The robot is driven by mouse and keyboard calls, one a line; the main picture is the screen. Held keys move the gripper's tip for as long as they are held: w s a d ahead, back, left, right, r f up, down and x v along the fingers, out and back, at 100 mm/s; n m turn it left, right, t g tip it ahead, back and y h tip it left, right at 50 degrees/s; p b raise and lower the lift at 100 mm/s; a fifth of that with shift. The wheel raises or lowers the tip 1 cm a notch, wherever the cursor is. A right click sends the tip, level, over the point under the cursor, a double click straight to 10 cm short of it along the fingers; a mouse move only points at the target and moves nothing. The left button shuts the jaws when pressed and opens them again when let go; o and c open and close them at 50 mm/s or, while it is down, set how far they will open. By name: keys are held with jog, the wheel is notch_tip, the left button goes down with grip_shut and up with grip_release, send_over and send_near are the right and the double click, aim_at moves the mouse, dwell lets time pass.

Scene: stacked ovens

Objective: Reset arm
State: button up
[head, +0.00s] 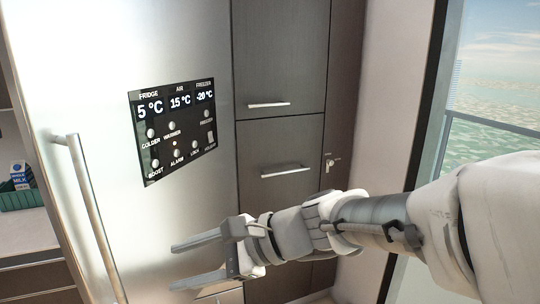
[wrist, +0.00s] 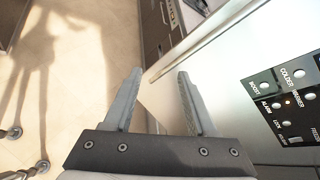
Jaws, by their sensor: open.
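My gripper (head: 196,262) is open and empty in front of the lower part of a steel fridge door (head: 190,40). My arm reaches in from the right side of the head view. In the wrist view my gripper (wrist: 156,88) has its two fingers apart, with nothing between them but the view of the fridge edge and floor behind. The fridge's long bar handle (head: 92,215) stands left of my gripper in the head view. It also shows beyond the fingertips in the wrist view (wrist: 200,42). I cannot tell the exact gap between fingers and door.
A black control panel (head: 175,130) is on the fridge door. Dark cabinets with handles (head: 285,170) stand to the right, near a window (head: 490,100). A counter at left holds a milk carton (head: 20,175) in a green crate (head: 22,199). Open floor (wrist: 70,60) shows in the wrist view.

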jog(key=s+d+f+n+t+h, duration=0.1)
jog(key=d+n+h, duration=0.3)
jog(key=d, duration=0.5)
jog(key=s+d+f+n+t+h, duration=0.2)
jog(key=s+d+n+h, duration=0.1)
jog(key=d, duration=0.6)
jog(key=s+d+f+n+t+h, duration=0.1)
jog(key=s+d+n+h, duration=0.1)
jog(key=d+n+h, duration=0.3)
jog(key=d, duration=0.4)
jog(key=shift+s+d+f+h, duration=0.2)
jog(key=shift+s+d+h, duration=0.15)
jog(key=shift+s+h, duration=0.05)
jog(key=shift+w+a, duration=0.1)
jog(key=shift+a, duration=0.05)
